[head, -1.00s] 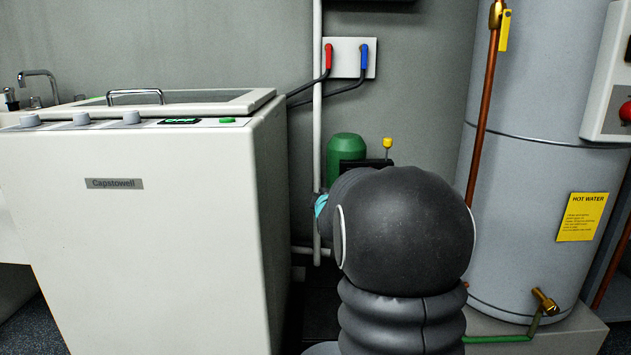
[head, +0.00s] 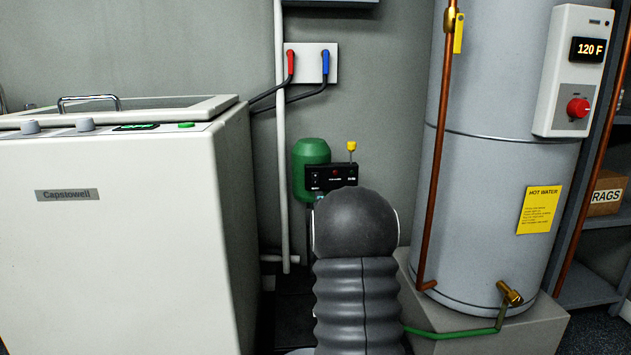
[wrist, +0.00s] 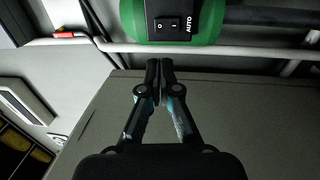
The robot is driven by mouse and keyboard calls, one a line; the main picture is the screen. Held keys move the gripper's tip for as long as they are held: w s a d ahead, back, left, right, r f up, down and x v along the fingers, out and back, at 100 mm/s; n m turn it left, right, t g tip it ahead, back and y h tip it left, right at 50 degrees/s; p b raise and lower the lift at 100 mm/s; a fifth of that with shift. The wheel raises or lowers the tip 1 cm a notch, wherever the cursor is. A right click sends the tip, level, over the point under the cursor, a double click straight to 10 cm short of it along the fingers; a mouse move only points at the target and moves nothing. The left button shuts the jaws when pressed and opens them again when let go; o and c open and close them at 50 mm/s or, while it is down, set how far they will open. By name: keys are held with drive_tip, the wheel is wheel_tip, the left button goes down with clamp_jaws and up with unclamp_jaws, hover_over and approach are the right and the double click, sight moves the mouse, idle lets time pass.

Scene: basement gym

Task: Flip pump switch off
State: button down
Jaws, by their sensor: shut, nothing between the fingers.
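The green pump (head: 311,160) stands against the back wall between the washer and the water heater, with a black control box (head: 333,176) on its front. In the wrist view the pump (wrist: 213,21) is at the top, and its black rocker switch (wrist: 167,24) shows "O" and "I" marks beside the word AUTO. Which side of the rocker is pressed I cannot tell. My gripper (wrist: 160,64) is shut and empty, its fingertips pointing toward the switch but apart from it in the picture. In the head view my own arm hides the gripper and the area below the control box.
A white Capstowell washer (head: 120,240) is on the left. A grey water heater (head: 490,150) on a plinth is on the right, with a copper pipe (head: 437,170) in front. A white pipe (head: 281,130) runs down the wall beside the pump. A yellow-topped part (head: 351,146) sticks up by the control box.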

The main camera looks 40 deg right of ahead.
sight(314, 176)
drive_tip(key=p+x, duration=0.1)
drive_tip(key=x, duration=1.2)
drive_tip(key=shift+a, duration=0.1)
